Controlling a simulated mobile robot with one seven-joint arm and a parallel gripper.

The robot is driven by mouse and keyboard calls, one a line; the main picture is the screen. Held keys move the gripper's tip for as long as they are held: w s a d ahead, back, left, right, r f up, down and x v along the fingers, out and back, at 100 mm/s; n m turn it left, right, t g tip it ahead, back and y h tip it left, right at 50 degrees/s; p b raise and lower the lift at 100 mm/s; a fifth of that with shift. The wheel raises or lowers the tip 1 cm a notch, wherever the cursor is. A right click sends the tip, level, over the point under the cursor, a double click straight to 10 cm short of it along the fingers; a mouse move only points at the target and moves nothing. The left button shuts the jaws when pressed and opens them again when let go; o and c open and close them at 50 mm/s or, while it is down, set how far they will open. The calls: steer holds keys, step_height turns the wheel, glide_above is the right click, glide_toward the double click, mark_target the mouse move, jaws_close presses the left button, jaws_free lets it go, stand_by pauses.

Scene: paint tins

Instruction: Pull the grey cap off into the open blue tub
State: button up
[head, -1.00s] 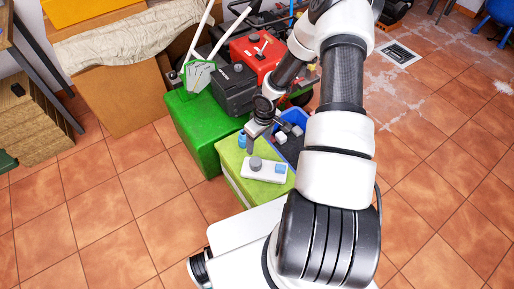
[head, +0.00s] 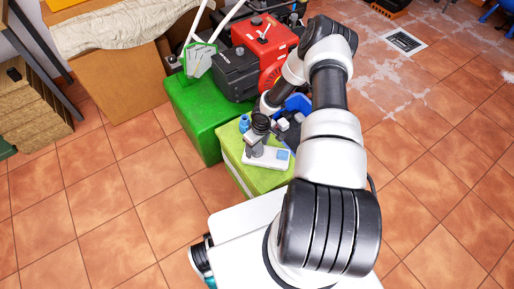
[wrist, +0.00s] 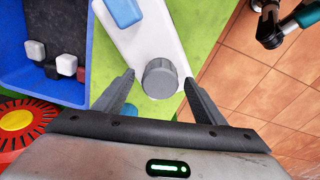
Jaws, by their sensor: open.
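The grey cap (wrist: 160,78) is round with a ribbed edge and sits on a white block (wrist: 150,35) that also carries a blue piece (wrist: 124,11). My gripper (wrist: 158,85) is open, with one finger on each side of the cap in the wrist view; I cannot tell whether they touch it. In the head view my gripper (head: 255,142) covers most of the cap above the white block (head: 270,159). The open blue tub (wrist: 30,102) is at the left in the wrist view and behind the block in the head view, holding dark and white pieces.
The white block rests on a lime green box (head: 236,153). A blue bottle (head: 244,123) stands near its back left edge. A larger green box (head: 197,118) and a red and black machine (head: 250,60) stand beyond. Tiled floor is clear at the left.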

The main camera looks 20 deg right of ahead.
mark_target(257, 147)
steer(key=shift+f, duration=0.2)
steer(key=shift+c, duration=0.3)
steer(key=c, duration=1.2)
steer(key=shift+r+p, duration=1.2)
steer(key=shift+r, duration=1.1)
steer(key=shift+r+p, duration=1.05)
steer(key=shift+r, duration=0.95)
